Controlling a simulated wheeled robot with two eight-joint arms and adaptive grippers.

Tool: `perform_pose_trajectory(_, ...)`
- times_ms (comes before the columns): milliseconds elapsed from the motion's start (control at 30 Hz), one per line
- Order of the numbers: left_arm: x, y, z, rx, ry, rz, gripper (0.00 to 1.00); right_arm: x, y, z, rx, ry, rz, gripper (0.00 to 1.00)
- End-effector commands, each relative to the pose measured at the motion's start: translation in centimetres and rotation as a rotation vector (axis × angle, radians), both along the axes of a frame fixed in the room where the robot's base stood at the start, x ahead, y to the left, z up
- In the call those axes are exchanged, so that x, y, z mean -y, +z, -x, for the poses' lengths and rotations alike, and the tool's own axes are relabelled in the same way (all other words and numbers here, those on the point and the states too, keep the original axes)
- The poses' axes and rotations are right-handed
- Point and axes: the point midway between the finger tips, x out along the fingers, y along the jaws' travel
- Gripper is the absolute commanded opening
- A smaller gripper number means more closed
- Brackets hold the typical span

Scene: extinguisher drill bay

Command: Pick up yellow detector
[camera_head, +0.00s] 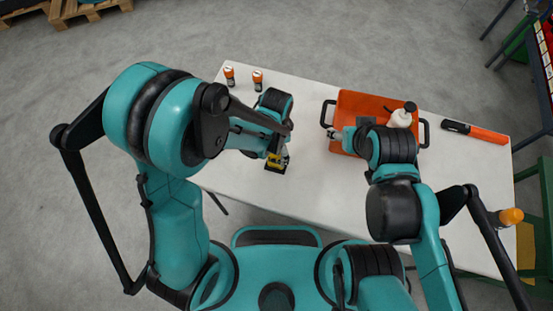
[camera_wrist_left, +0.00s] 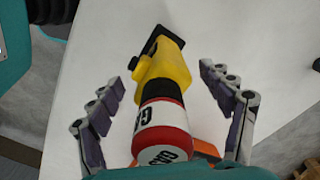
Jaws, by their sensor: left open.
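The yellow detector (camera_head: 280,160) stands on the white table, partly hidden under my left gripper (camera_head: 284,145) in the head view. In the left wrist view the yellow detector (camera_wrist_left: 167,72) has a black part at its far end and lies between the spread fingers of my left gripper (camera_wrist_left: 166,100). The fingers are open, with gaps on both sides. A red and white cylinder with black letters (camera_wrist_left: 160,128) covers the detector's near end; I cannot tell if they are joined. My right gripper (camera_head: 335,134) is over the left part of the orange tray; its jaws are unclear.
The orange tray (camera_head: 358,101) has black handles, and a white bottle (camera_head: 401,118) is at its right side. An orange and black tool (camera_head: 475,132) lies at the right. The table's front is clear.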

Motion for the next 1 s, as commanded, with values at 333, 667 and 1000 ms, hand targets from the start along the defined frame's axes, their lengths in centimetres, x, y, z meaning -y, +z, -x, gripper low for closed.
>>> perform_pose_trajectory(333, -0.04, -0.38, 0.02, 0.0, 0.001, 0.0, 0.64, 0.0, -0.07, -0.02, 0.0, 0.0, 0.0, 0.58)
perform_pose_trajectory(667, -0.02, -0.37, 0.03, -0.001, 0.001, 0.0, 0.0, 0.0, -0.09, -0.01, 0.0, 0.0, 0.0, 0.58)
perform_pose_trajectory(1000, 0.06, 0.26, -0.09, 0.0, 0.002, 0.0, 0.0, 0.0, 0.38, -0.01, 0.0, 0.0, 0.0, 0.58)
